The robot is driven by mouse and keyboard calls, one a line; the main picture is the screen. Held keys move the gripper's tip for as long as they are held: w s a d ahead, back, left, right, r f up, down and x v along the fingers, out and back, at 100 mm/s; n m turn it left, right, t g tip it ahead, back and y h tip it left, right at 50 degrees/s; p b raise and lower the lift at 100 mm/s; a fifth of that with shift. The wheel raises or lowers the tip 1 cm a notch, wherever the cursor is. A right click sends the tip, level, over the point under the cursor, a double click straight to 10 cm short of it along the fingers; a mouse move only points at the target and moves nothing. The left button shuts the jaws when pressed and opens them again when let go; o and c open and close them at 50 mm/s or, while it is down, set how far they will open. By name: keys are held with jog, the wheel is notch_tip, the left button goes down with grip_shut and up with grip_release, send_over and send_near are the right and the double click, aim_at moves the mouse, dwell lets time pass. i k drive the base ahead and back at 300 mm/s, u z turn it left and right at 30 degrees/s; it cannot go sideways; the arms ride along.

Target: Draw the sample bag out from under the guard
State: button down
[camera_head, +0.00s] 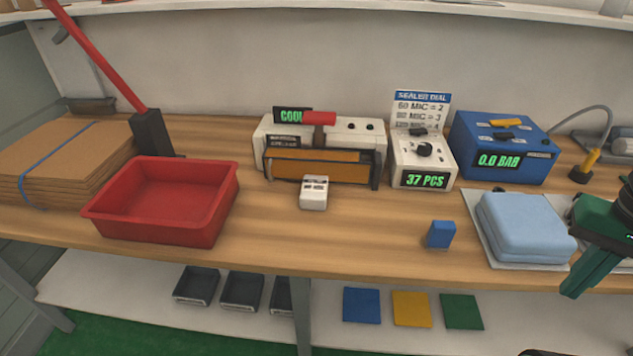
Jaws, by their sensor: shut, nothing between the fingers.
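The white bench sealer (265,135) stands at the back middle, with a red handle (319,118) on top and an orange-brown bar across its front (320,165), which may be the guard. A small white piece with dark marks (313,197) lies against the sealer's front edge. It may be the sample bag, but I cannot tell for sure, nor whether any of it lies under the bar. My green gripper (576,287) is at the right edge, shut and empty, beside the light blue folded pad (525,228) and far from the sealer.
A red tray (110,222) and cardboard sheets (60,160) stand left. A dial box (408,179) and blue box (480,145) stand right of the sealer. A small blue block (440,235) sits near the front edge. Bench between tray and block is mostly clear.

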aim_at(314, 192)
jog(key=k, duration=1)
jog(key=u, duration=0.45)
jog(key=i, duration=1)
